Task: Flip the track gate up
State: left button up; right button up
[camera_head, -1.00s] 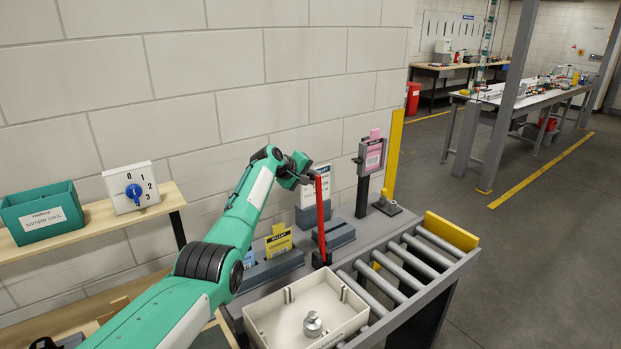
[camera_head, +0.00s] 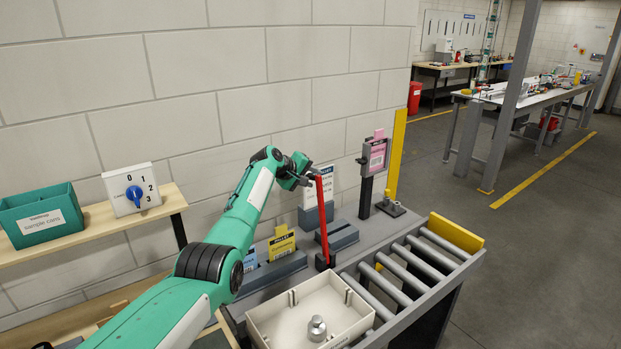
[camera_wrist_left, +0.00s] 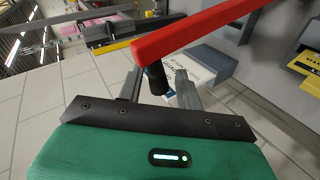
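The track gate (camera_head: 322,215) is a red bar with a dark foot at the back edge of the roller track (camera_head: 400,270). In the head view it stands nearly upright, its top leaning slightly left. My left gripper (camera_head: 308,178) is at its upper end. In the left wrist view the red bar (camera_wrist_left: 200,32) crosses just beyond the fingers. A short dark peg (camera_wrist_left: 154,78) shows between the fingers of my left gripper (camera_wrist_left: 157,88). The fingers look apart, with gaps beside the peg; I cannot tell whether one touches it. My right gripper is not in view.
A cream tray (camera_head: 268,330) with a metal weight (camera_head: 317,328) sits left of the rollers. A pink sign on a post (camera_head: 367,190) and a yellow upright (camera_head: 396,155) stand right of the gate. Yellow and blue card holders (camera_head: 275,268) are to its left.

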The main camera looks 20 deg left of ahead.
pick_arm(q)
jog(key=shift+s+r, duration=0.1)
jog(key=shift+s, duration=0.05)
jog(key=shift+v, duration=0.75)
jog(key=b+v, duration=0.4)
jog(key=v, duration=0.8)
jog(key=shift+a, duration=0.1)
